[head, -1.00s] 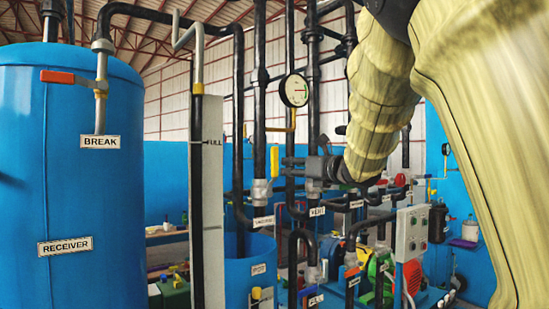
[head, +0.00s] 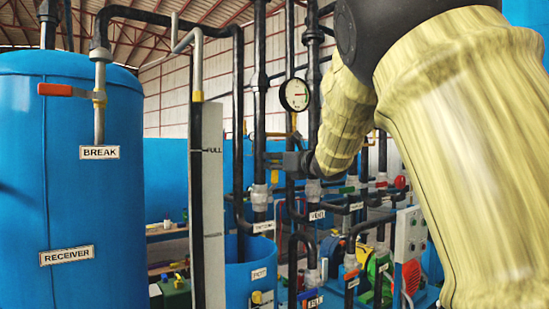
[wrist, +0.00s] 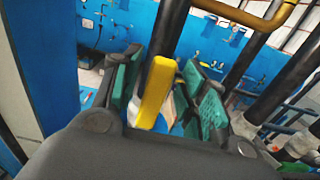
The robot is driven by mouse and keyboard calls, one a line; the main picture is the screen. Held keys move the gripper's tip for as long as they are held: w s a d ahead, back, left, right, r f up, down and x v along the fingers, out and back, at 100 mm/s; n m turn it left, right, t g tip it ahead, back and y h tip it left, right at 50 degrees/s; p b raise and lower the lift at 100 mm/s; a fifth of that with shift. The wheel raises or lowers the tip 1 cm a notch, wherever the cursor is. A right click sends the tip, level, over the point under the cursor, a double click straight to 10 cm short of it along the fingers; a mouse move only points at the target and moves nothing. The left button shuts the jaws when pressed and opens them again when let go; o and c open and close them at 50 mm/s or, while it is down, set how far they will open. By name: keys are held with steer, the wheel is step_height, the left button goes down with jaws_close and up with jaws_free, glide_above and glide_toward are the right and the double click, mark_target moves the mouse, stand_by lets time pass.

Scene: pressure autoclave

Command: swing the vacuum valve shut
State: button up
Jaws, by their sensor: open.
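The vacuum valve's yellow lever (wrist: 156,90) stands between the two green-padded fingers of my gripper (wrist: 165,92) in the wrist view. The fingers are open, one on each side of the lever, and I cannot tell whether either pad touches it. In the head view my gripper (head: 278,158) is small and dark, beside the black vertical pipe (head: 259,120) above the vacuum label (head: 263,227). The valve body is hidden.
A round gauge (head: 294,95) hangs just above my gripper. Black pipes crowd the right side, with a vent label (head: 317,215) low among them. The blue receiver tank (head: 100,210) and a tall level board (head: 212,200) stand to the left.

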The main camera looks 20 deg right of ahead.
steer(key=shift+w+a, duration=0.15)
steer(key=shift+w, duration=0.2)
jaws_close()
